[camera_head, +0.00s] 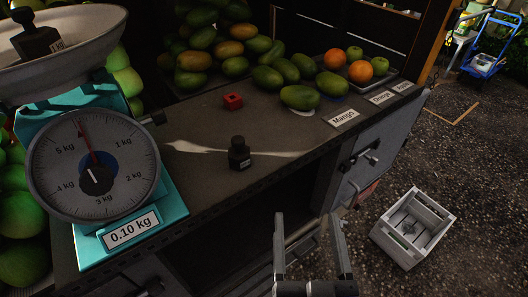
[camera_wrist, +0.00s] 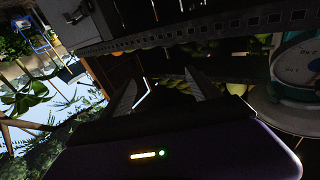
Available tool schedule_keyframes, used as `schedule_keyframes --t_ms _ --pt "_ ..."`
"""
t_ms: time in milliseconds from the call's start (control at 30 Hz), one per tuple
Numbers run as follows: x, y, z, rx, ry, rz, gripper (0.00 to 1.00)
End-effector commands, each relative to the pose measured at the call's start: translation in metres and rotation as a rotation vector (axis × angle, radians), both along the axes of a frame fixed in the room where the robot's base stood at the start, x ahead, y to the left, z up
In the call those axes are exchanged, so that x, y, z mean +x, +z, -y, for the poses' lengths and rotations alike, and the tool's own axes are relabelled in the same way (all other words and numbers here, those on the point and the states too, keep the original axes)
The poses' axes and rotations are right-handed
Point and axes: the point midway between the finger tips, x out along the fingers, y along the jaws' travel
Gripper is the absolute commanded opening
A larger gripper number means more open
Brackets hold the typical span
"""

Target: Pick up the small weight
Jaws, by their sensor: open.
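A small black weight (camera_head: 239,153) stands upright on the dark counter (camera_head: 205,180), right of the teal scale (camera_head: 172,205). A larger black weight (camera_head: 36,38) sits in the scale's pan (camera_head: 75,47); the display reads 0.10 kg. My gripper (camera_head: 308,220) is open and empty at the bottom of the head view, in front of the counter, below and right of the small weight. In the wrist view my gripper's fingers (camera_wrist: 160,92) are spread with nothing between them. I cannot make out the small weight in the wrist view.
Mangoes (camera_head: 300,97) and a tray of oranges (camera_head: 361,71) are at the back. A pale crate (camera_head: 412,228) stands on the ground at right. The counter around the small weight is mostly clear.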

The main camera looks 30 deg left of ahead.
Motion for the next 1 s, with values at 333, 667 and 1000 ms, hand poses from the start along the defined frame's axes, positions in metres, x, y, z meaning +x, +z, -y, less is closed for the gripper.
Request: schedule_keyframes --t_ms 333,667,1000 --pt "0.020 0.072 -0.143 -0.098 0.147 -0.051 0.71" --pt "0.024 0.088 -0.189 -0.272 0.005 -0.293 0.71" --pt "0.027 0.050 -0.160 -0.323 -0.153 -0.491 0.71"
